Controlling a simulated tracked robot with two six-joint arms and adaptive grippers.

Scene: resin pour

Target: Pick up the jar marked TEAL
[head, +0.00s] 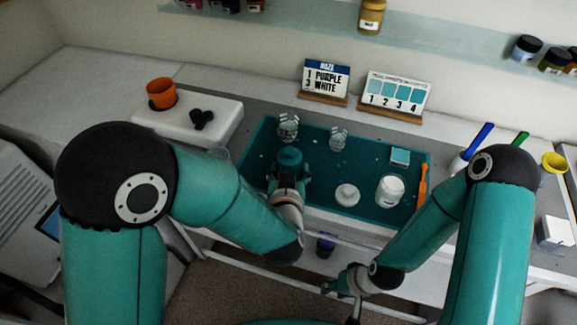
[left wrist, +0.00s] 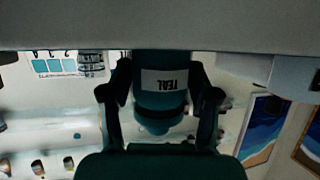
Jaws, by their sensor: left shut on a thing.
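The jar marked TEAL (left wrist: 163,85) is between the two fingers of my left gripper (left wrist: 160,105), its label upside down in the left wrist view. In the head view its dark teal top (head: 290,156) shows at the tip of my left gripper (head: 289,170), over the left part of the teal mat (head: 323,188). My left gripper is shut on this jar. I cannot tell whether the jar's base touches the mat. My right gripper (head: 342,288) hangs in front of the bench's front edge, empty, with its fingers apart.
Clear cups (head: 288,127) (head: 338,138) stand behind the jar. A white tub (head: 389,190), a small white round piece (head: 347,194) and an orange tool (head: 422,186) lie to the right. Two sign cards (head: 326,78) (head: 396,94) stand at the back. An orange pot (head: 161,93) is at the left.

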